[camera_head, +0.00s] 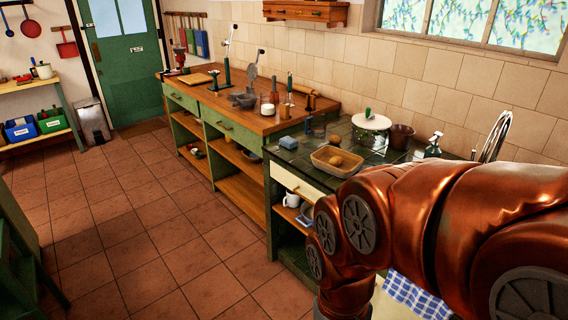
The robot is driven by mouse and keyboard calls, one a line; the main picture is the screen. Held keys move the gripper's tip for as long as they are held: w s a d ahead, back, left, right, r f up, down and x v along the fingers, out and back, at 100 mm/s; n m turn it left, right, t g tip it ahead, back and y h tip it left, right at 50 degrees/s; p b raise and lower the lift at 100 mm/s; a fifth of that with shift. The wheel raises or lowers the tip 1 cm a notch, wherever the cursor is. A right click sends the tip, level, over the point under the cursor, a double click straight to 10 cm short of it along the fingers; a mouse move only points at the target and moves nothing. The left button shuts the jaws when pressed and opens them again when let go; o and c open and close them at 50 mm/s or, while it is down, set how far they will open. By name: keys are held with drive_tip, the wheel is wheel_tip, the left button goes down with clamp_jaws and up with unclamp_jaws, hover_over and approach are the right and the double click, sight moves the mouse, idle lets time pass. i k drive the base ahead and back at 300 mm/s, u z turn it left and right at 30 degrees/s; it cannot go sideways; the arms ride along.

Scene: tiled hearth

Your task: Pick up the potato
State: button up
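A small rounded brown thing that looks like the potato (335,161) lies in a shallow tan dish (339,172) on the dark green tiled counter. It is small in the picture, so I cannot be sure of it. My copper-coloured arm fills the lower right and bends down in front of the counter. My gripper is out of view, so its state and what it may hold are hidden.
A white lidded pot (371,133), a brown pot (401,137) and a soap bottle (433,146) stand behind the dish. A wooden worktop (222,108) with several utensils continues left. The tiled floor (150,225) is open at left.

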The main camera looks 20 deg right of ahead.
sight(335, 161)
drive_tip(key=u, duration=0.3)
drive_tip(key=i, duration=1.75)
drive_tip(key=z, duration=0.75)
